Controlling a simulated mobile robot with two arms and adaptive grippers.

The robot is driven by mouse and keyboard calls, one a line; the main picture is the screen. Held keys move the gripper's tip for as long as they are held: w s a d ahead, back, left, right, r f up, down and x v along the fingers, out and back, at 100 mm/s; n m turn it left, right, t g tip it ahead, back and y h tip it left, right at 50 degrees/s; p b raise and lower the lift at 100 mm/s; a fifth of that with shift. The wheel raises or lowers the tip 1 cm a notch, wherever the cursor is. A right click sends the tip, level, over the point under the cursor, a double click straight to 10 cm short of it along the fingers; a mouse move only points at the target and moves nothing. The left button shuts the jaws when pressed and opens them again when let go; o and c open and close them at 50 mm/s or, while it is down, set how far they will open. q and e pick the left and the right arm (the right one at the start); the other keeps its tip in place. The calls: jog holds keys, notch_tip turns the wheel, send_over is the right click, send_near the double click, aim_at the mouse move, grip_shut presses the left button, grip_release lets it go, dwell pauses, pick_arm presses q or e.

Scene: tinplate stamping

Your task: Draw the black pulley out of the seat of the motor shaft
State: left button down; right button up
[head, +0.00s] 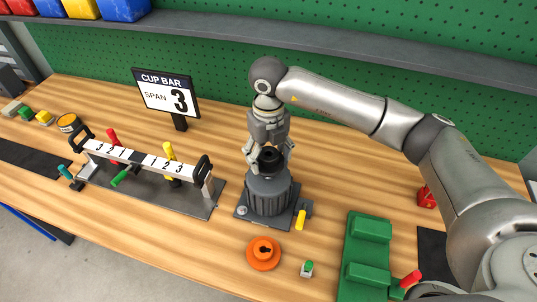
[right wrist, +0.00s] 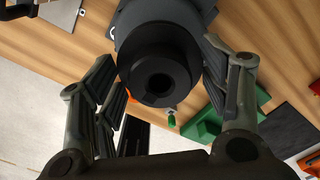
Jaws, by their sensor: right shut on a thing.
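The black pulley (head: 271,158) is at the top of the grey ribbed motor (head: 268,192), which stands upright on a dark base plate. My right gripper (head: 266,157) comes down from above and is shut on the pulley, with fingers on either side of it. In the right wrist view the pulley (right wrist: 155,50) is a thick black disc with a dark central bore (right wrist: 159,84), with the motor (right wrist: 125,18) behind it. I cannot tell how far the pulley sits on the shaft. My left gripper is not in view.
A yellow handle (head: 300,219) is at the motor base. An orange disc (head: 263,252) and a small green-topped piece (head: 307,268) lie in front. The cup bar fixture (head: 147,160) is left, with a sign (head: 166,94) behind.

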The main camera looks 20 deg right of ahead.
jog(key=shift+r+p, duration=0.35)
jog(key=shift+r, duration=0.6)
jog(key=shift+r, duration=0.1)
jog(key=shift+r+p, duration=0.9)
jog(key=shift+r, duration=1.05)
jog(key=shift+f, duration=0.1)
